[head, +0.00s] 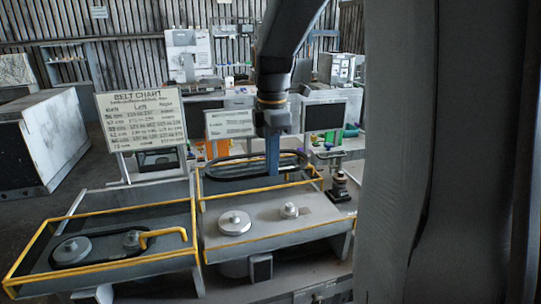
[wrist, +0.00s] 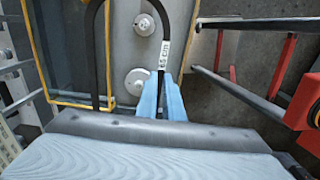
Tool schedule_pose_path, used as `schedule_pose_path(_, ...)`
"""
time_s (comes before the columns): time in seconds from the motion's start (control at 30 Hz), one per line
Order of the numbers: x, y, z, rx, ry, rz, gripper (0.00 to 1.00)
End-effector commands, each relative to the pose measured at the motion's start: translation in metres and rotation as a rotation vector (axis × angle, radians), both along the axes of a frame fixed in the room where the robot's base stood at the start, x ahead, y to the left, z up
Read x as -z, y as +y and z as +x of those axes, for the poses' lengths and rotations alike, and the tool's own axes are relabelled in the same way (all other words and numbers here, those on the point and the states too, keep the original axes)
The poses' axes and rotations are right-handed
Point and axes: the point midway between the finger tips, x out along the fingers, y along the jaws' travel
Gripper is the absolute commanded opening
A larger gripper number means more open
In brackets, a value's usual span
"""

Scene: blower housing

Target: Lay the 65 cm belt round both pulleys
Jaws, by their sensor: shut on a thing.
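My gripper (head: 272,172) has blue fingers, shut on a black belt (head: 225,177) and holding it above the back part of the right-hand housing. In the wrist view the fingers (wrist: 160,88) pinch one strand of the belt (wrist: 93,50), just below its white "65 cm" tag (wrist: 164,54). Two bare silver pulleys stand on the housing's grey deck: a large one (head: 234,222) at left and a small one (head: 290,211) at right. The belt is apart from both in the head view.
Yellow rails (head: 257,241) edge the housing. A second housing at left has a belt (head: 72,252) at its large pulley. A belt chart (head: 142,117) stands behind it. A dark red-banded object (head: 340,188) stands right of the deck. My column blocks the head view's right side.

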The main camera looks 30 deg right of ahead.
Motion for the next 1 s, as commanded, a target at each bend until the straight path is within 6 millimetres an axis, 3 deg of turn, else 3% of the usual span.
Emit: schedule_pose_path(1.0,0.115,-0.001,0.001,0.003,0.000,0.000,0.00)
